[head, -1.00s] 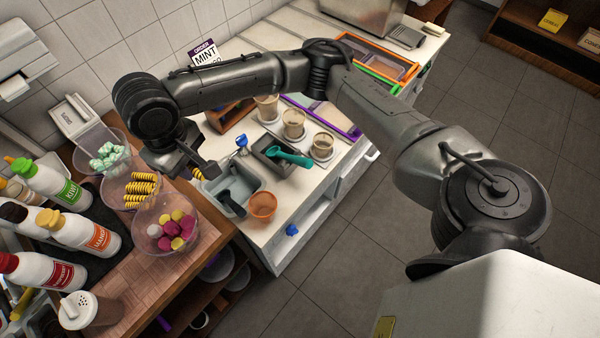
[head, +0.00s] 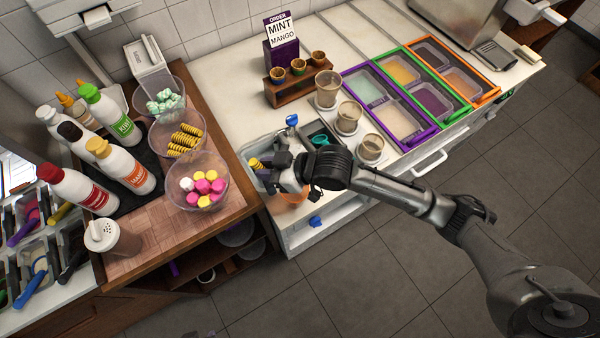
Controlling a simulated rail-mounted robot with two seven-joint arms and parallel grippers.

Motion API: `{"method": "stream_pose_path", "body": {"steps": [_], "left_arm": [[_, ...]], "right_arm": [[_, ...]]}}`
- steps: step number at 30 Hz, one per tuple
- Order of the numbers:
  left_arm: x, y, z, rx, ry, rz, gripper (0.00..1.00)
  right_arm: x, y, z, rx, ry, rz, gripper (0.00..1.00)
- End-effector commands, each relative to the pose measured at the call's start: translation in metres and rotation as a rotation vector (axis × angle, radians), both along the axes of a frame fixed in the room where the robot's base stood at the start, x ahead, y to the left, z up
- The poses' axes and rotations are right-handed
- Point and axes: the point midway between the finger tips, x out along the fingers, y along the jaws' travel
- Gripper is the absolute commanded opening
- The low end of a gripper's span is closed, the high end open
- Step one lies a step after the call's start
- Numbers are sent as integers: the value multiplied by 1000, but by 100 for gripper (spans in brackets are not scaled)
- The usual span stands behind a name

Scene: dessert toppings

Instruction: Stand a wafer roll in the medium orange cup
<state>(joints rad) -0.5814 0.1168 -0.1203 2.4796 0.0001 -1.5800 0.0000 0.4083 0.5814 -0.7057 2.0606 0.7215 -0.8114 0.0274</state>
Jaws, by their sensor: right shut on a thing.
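My right gripper (head: 267,175) is shut on a yellow-and-dark striped wafer roll (head: 256,163), above the sink end of the white counter. More wafer rolls (head: 185,138) lie in the middle clear bowl (head: 161,150) on the wooden counter. Three tan, see-through cups stand in a row on white discs, to the right of the gripper: a tall one (head: 327,88), a middle-sized one (head: 348,117) and a short one (head: 372,147). An orange vessel (head: 292,196) is mostly hidden under my right arm. I cannot tell which cup is meant by medium orange. My left gripper is out of view.
A wooden rack (head: 296,84) with small cones and an order sign (head: 281,32) stand behind the cups. Framed topping tubs (head: 400,72) lie to the right. Squeeze bottles (head: 128,168) and bowls of mint and pink-yellow pieces (head: 205,187) crowd the left counter.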

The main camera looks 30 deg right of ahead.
Motion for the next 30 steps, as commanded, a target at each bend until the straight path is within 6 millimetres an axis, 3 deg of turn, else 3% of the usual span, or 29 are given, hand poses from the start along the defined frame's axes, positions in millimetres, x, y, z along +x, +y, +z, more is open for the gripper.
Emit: {"method": "stream_pose_path", "body": {"steps": [6, 15, 30], "left_arm": [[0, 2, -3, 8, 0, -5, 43], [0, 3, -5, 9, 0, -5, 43], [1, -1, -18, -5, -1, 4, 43]], "right_arm": [[-9, -25, -25, 203, -163, -61, 7], [-24, -62, -41, 307, -309, -212, 7], [-27, -70, -57, 320, -340, -249, 7]]}}
